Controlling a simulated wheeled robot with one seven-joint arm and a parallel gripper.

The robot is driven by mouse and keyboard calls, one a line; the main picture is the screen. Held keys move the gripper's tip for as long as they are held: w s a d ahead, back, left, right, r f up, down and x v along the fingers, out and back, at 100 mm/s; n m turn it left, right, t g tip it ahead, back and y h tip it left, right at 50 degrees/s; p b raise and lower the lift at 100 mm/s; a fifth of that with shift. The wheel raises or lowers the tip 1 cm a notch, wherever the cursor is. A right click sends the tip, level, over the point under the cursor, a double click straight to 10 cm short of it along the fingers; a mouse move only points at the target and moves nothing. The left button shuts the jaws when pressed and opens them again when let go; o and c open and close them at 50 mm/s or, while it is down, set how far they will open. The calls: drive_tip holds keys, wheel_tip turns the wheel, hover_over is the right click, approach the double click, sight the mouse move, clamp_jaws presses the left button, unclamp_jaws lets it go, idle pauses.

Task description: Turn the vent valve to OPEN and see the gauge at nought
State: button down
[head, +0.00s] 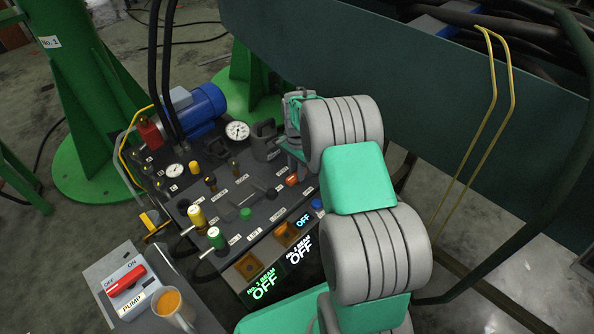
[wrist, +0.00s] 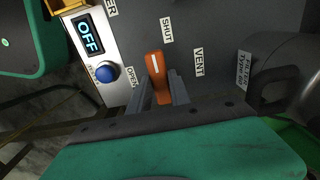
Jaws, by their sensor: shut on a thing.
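The orange vent valve handle (wrist: 156,68) is in the wrist view, beside the VENT label (wrist: 198,62). Its white line points up, toward the SHUT label (wrist: 167,30). The OPEN label (wrist: 131,77) is to its left. My gripper (wrist: 160,82) is shut on the handle, one finger on each side. In the head view an orange-red knob (head: 291,180) shows on the panel, with my arm partly above it. A large white-faced gauge (head: 237,131) and a smaller one (head: 175,171) stand at the panel's back; their readings are too small to tell.
A blue button (wrist: 107,73) and a lit OFF display (wrist: 90,37) are close to the left of the handle. Several valves and levers crowd the panel. A red pump switch (head: 126,281) and a mug (head: 173,309) are at lower left. A large green beam (head: 440,110) is behind my arm.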

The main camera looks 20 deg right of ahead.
drive_tip(key=n+p, duration=0.2)
drive_tip(key=n, duration=0.1)
drive_tip(key=shift+r+p, duration=0.2)
drive_tip(key=shift+p, duration=0.1)
drive_tip(key=n+p, duration=0.2)
drive_tip(key=n, duration=0.3)
drive_tip(key=shift+f+p, duration=0.1)
drive_tip(key=shift+p, duration=0.3)
drive_tip(key=n+p, duration=0.1)
drive_tip(key=n, duration=0.3)
drive_tip(key=shift+n, duration=0.4)
drive_tip(key=shift+f+n+p, duration=0.1)
drive_tip(key=shift+n+p, duration=0.7)
drive_tip(key=shift+n, duration=1.7)
drive_tip(key=c, duration=1.2)
unclamp_jaws()
